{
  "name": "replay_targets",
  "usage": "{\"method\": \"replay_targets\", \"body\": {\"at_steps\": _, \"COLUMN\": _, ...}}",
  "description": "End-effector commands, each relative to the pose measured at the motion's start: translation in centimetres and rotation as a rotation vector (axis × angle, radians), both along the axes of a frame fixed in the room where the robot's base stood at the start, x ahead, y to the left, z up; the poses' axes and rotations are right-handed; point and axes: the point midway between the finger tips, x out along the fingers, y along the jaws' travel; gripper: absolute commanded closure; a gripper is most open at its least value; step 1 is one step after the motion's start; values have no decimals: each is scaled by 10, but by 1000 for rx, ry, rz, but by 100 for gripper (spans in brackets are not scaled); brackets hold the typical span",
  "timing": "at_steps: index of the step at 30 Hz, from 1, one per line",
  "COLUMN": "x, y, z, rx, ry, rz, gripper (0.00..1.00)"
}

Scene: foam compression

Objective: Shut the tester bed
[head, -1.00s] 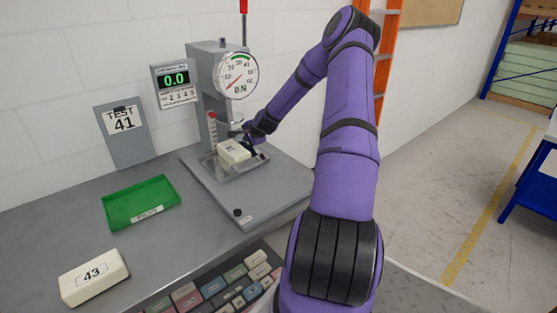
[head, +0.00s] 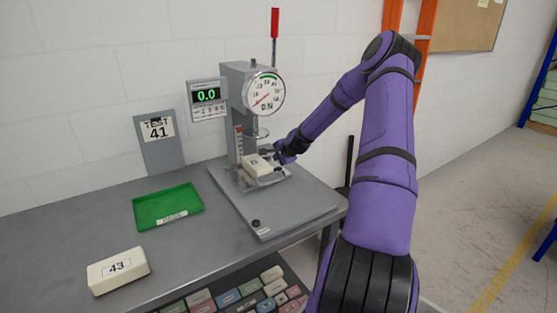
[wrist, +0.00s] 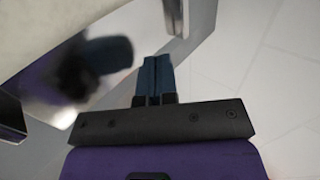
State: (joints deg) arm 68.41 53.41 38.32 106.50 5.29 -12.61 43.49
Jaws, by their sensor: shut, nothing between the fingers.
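The tester (head: 238,105) stands on the bench, its round gauge above and its metal bed (head: 272,181) low in front of the column. A cream foam block (head: 257,165) lies on the bed, below the small round press plate (head: 262,134). My gripper (head: 280,154) is at the right side of the block and bed in the head view; contact there is too small to tell. In the wrist view, my gripper's blue fingers (wrist: 155,70) are together and empty, beside the shiny bed (wrist: 95,70). Part of the block (wrist: 60,25) shows blurred at the upper left.
A green tray (head: 167,207) and a foam block marked 43 (head: 118,269) are on the bench at left. A TEST 41 board (head: 160,143) leans on the wall. A crate of coloured blocks (head: 235,298) is at the front. The readout (head: 207,96) shows 0.0.

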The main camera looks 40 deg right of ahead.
Motion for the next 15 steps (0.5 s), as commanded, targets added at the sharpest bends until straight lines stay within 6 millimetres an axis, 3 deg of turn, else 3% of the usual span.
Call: {"method": "replay_targets", "body": {"at_steps": 15, "x": -52, "y": 12, "z": 48, "rx": 0, "ry": 1, "rz": 0, "gripper": 100}}
